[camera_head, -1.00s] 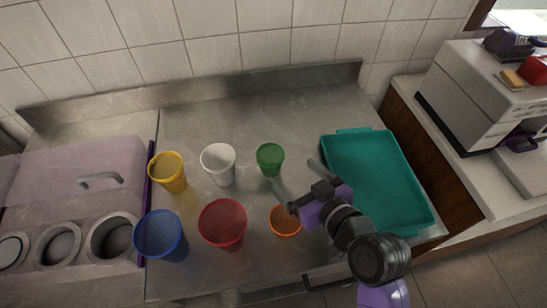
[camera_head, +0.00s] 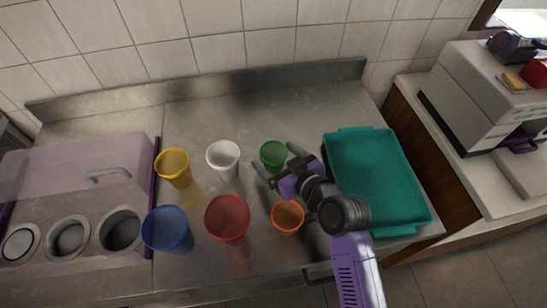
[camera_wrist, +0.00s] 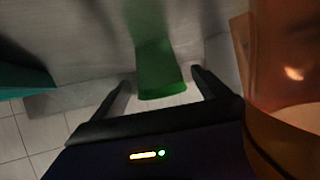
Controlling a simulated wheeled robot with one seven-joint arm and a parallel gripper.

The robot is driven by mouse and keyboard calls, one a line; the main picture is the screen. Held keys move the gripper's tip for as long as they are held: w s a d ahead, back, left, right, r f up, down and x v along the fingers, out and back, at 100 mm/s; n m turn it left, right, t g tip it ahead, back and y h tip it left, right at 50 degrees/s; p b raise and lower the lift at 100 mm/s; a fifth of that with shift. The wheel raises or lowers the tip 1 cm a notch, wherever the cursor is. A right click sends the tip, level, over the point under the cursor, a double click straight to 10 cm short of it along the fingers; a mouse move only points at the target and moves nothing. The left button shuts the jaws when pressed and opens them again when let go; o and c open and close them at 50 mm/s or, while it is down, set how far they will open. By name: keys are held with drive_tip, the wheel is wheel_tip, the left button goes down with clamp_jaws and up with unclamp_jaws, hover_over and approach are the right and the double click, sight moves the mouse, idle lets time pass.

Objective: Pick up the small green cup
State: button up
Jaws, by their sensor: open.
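The small green cup (camera_head: 273,153) stands upright on the steel counter, right of the white cup and left of the teal tray. In the wrist view the green cup (camera_wrist: 158,60) lies between the two fingers, with its rim towards the palm. My gripper (camera_head: 272,158) is open, with one finger on each side of the cup. In the wrist view its fingers (camera_wrist: 161,77) show gaps to the cup on both sides, so I see no grip on it. The fingertips partly overlap the cup's surroundings in the head view.
An orange cup (camera_head: 288,217) stands close to my arm and fills the right of the wrist view (camera_wrist: 285,50). White (camera_head: 223,157), red (camera_head: 228,218), yellow (camera_head: 174,168) and blue (camera_head: 166,229) cups stand left. The teal tray (camera_head: 372,175) is right. A wall (camera_head: 220,45) rises behind.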

drive_tip(key=c, duration=1.4)
drive_tip(key=shift+r, duration=0.15)
